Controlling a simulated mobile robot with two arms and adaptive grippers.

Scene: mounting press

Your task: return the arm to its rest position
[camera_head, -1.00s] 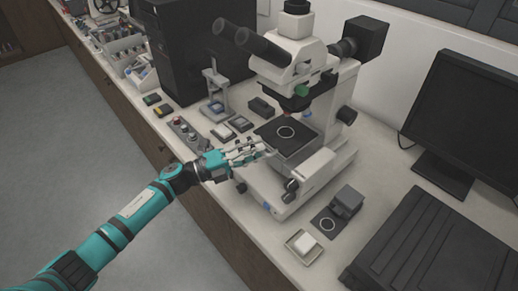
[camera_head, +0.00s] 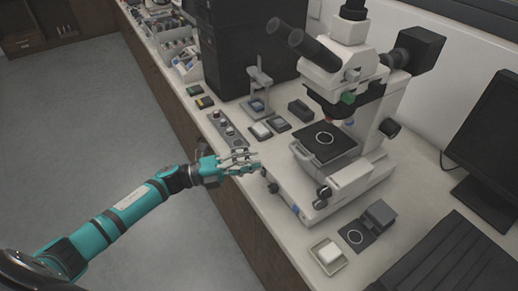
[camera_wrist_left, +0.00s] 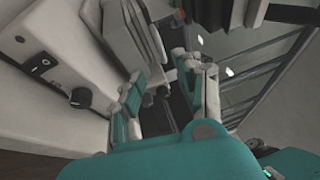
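My left arm comes in from the lower left in the head view. Its teal and grey left gripper (camera_head: 243,162) is at the front edge of the bench, just left of the microscope's base. In the left wrist view the two fingers of the left gripper (camera_wrist_left: 165,95) stand apart with a gap between them, and I see nothing held there. The white microscope (camera_head: 340,140) stands on the bench; its pale base with a dark knob (camera_wrist_left: 70,90) fills the left of the wrist view. My right gripper is in neither view.
A mounting press (camera_head: 260,90) and a row of small pads and buttons stand behind the gripper. A small white tray (camera_head: 328,255), a dark block (camera_head: 379,215), a keyboard (camera_head: 445,262) and a monitor (camera_head: 497,150) are to the right. The grey floor (camera_head: 90,140) at left is clear.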

